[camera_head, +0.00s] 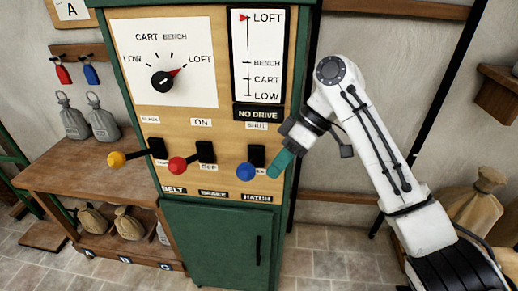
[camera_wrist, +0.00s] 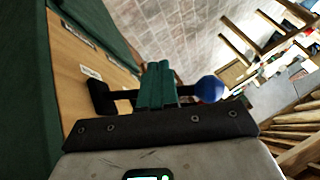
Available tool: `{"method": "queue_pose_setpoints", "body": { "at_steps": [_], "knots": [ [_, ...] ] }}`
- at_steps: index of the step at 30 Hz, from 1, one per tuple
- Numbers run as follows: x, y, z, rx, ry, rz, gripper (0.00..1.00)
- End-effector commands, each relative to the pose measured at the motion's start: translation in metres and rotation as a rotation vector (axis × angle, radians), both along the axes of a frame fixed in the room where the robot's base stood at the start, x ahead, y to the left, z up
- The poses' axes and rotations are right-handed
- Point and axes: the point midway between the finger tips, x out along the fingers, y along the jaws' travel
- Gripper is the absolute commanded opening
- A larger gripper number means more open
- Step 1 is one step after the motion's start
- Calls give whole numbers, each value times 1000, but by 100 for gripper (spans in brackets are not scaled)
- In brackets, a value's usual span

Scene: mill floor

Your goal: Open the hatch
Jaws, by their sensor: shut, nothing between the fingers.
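The hatch lever is a black arm with a blue knob (camera_head: 246,171) at the right of the control panel, between a "SHUT" label above and the "HATCH" label (camera_head: 257,197) below. It sticks out from the panel. My gripper (camera_head: 279,164), with teal fingers, is just right of the blue knob and is shut and empty. In the wrist view the closed fingers (camera_wrist: 157,86) lie across the lever's line, between its black base (camera_wrist: 104,98) and the blue knob (camera_wrist: 208,89). I cannot tell whether they touch the lever.
A red-knobbed brake lever (camera_head: 178,165) and a yellow-knobbed belt lever (camera_head: 117,159) stand to the left. The dial (camera_head: 163,82) and the gauge's red marker (camera_head: 245,17) point to LOFT. A "NO DRIVE" sign (camera_head: 258,113) is above. A green cabinet door (camera_head: 222,245) is below.

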Motion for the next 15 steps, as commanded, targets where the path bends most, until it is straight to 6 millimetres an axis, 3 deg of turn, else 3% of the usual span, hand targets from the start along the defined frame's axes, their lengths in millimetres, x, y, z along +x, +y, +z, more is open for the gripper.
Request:
{"method": "queue_pose_setpoints", "body": {
  "at_steps": [1,6,12,15],
  "knots": [
    [7,-3,26,-11,-10,29,0],
    [16,-12,92,-28,-8,111,0],
    [18,-21,146,-36,-8,156,0],
    [18,-25,163,-36,-9,168,0]
  ]
}}
